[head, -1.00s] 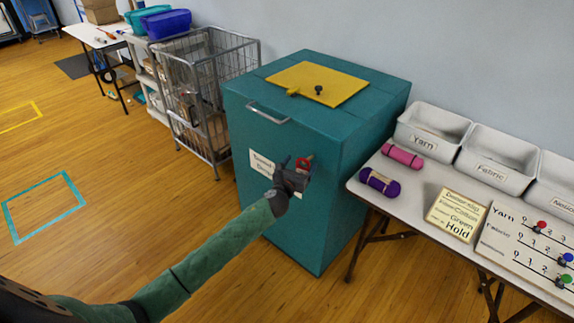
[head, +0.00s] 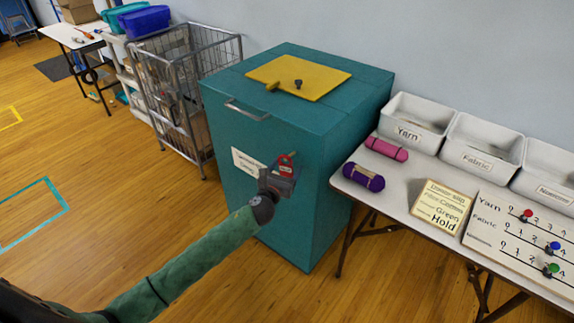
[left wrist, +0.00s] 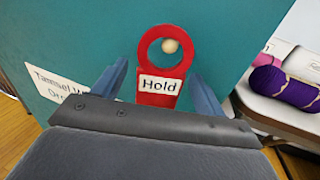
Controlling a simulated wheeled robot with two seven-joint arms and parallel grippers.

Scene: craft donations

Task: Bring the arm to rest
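A red tag marked "Hold" (left wrist: 160,88) hangs by its round hole on a pale peg (left wrist: 170,46) on the front of the teal donation box (head: 310,215). The tag also shows in the head view (head: 286,166). My left gripper (head: 281,176) is in front of the box face, close to the tag. In the left wrist view its two blue fingers (left wrist: 159,75) stand apart, one on each side of the tag, with no visible grip on it. The exact gap between fingertips and box is hard to tell. My right gripper is not in view.
A yellow lid (head: 299,77) lies on the box top. To the right, a table (head: 400,203) holds pink yarn (head: 386,149), purple yarn (head: 363,177), a sign (head: 441,207), a slider board and grey bins (head: 417,122). A wire cart (head: 178,95) stands left. Floor at left is clear.

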